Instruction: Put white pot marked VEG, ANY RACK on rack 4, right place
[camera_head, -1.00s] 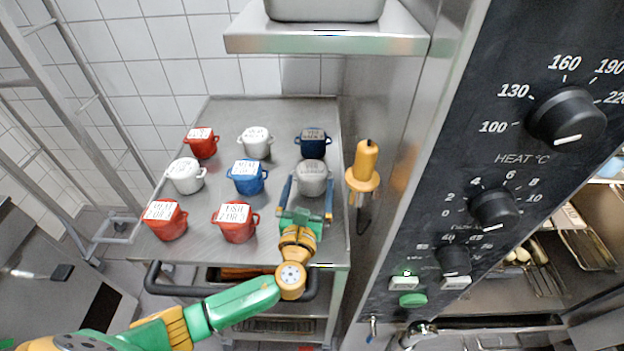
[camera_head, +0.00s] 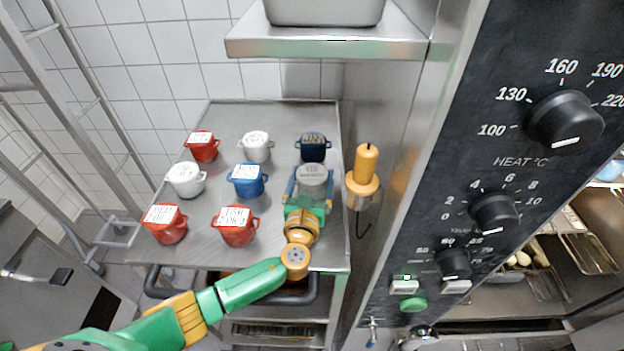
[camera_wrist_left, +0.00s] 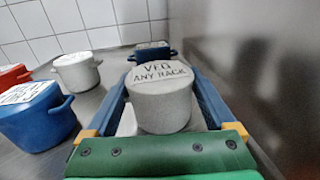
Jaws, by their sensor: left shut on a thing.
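The white-grey pot marked VEG, ANY RACK (camera_head: 313,174) stands on the metal trolley top at its right side, in front of the dark blue pot. In the left wrist view the pot (camera_wrist_left: 162,100) sits between the two blue fingers, its lid label readable. My left gripper (camera_head: 310,186) reaches it from the front and is shut on it. The pot appears upright and at trolley-top level; whether it is lifted is not clear. My right gripper is not in view. No rack marked 4 can be made out.
Several other pots stand close by: blue (camera_head: 247,180), dark blue (camera_head: 313,147), white (camera_head: 256,147) and red (camera_head: 236,225). A yellow-handled tool (camera_head: 364,170) hangs just right of the trolley (camera_head: 200,258). The oven panel (camera_head: 500,130) fills the right.

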